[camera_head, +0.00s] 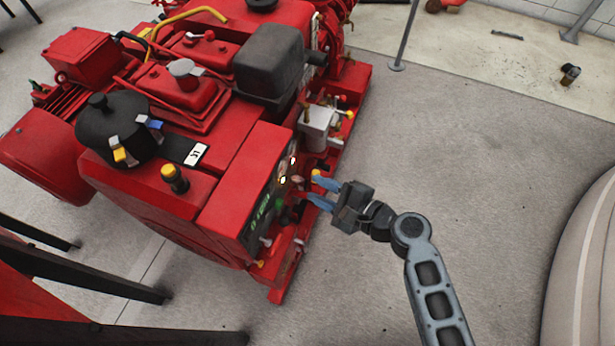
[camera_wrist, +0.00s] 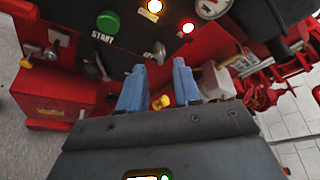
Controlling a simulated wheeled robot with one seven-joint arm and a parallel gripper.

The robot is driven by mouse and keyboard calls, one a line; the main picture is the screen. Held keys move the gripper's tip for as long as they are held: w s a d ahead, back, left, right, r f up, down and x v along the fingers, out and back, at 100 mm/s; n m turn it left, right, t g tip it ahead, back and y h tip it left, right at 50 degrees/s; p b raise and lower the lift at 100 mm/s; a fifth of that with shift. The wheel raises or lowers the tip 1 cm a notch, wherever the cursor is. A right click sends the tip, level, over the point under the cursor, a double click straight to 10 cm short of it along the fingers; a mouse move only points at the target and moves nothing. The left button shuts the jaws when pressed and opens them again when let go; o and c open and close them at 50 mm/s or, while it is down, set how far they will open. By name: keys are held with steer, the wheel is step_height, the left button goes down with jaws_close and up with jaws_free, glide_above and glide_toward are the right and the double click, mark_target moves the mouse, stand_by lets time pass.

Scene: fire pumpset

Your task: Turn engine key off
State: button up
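The engine control panel (camera_head: 265,200) is the dark face on the front of the red pump engine. In the wrist view the panel (camera_wrist: 137,35) fills the top, with a green START button (camera_wrist: 108,22). A small silver piece (camera_wrist: 158,50), which looks like the key, sticks out of the panel just beyond my fingertips. My gripper (camera_head: 314,187) is at the panel's right side, facing it. In the wrist view my gripper (camera_wrist: 158,72) has its two blue fingers apart, with nothing clearly between them. I cannot tell the key's turn position.
Two lit lamps, one yellowish (camera_wrist: 155,6) and one red (camera_wrist: 188,28), and a gauge (camera_wrist: 212,6) are on the panel. A silver lever (camera_wrist: 92,68) is at the left. Open floor (camera_head: 450,180) lies to the right.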

mark_target(302, 181)
steer(key=shift+x, duration=2.25)
jaws_close()
